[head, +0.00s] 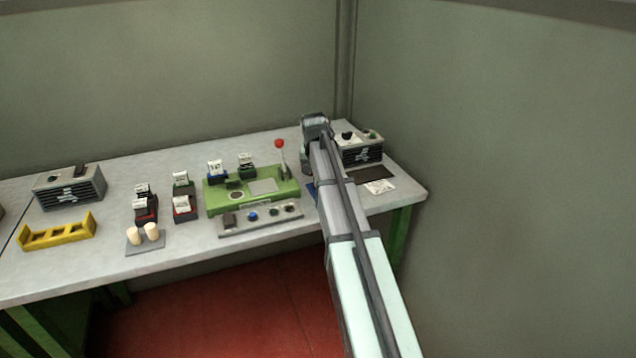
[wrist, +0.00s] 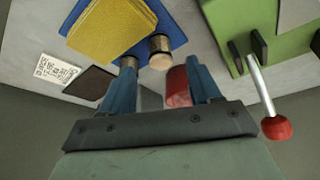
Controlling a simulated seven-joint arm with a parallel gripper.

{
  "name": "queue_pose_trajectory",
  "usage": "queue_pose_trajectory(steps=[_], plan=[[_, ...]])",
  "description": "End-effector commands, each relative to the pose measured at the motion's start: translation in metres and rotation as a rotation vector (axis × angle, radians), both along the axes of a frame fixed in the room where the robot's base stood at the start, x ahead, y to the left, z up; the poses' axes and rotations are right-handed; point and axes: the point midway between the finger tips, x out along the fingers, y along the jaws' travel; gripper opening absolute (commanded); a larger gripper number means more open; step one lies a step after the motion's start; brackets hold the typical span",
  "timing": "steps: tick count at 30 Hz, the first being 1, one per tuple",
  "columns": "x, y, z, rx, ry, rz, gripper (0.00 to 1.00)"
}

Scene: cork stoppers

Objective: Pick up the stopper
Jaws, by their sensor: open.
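In the wrist view, a cork stopper (wrist: 160,60) with a pale round end and a dark side lies at the edge of a blue mat, seen between my fingers and beyond their tips. What looks like a second stopper (wrist: 128,62) shows at the left fingertip, partly hidden. My gripper (wrist: 160,68) is open, its two blue fingers apart, with nothing clearly held. A red rounded object (wrist: 178,88) sits beside the right finger, partly covered by it. In the head view, my arm hides the fingers and these stoppers. Two pale stopper-like cylinders (head: 151,231) stand on a grey plate at the left.
A yellow block (wrist: 108,28) lies on the blue mat (wrist: 170,22). A green board (head: 225,200) with a red-knobbed lever (head: 280,145) stands close by on the right in the wrist view. A dark square (wrist: 88,82) and a printed card (wrist: 56,70) lie left. A speaker-like box (head: 362,155) stands behind.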

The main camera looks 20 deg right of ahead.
Motion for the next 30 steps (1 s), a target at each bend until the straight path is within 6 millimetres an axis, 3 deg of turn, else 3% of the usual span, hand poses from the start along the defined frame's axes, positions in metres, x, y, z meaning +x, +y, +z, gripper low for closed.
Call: queue_pose_trajectory(steps=[11, 21, 29, 30], plan=[[0.008, -0.004, -0.017, 0.0, 0.0, 0.0, 0.62], [0.023, -0.011, -0.053, 0.0, -0.001, 0.0, 0.62], [0.023, -0.012, -0.056, 0.0, -0.002, 0.0, 0.62], [0.023, -0.012, -0.056, 0.0, -0.002, 0.0, 0.58]])
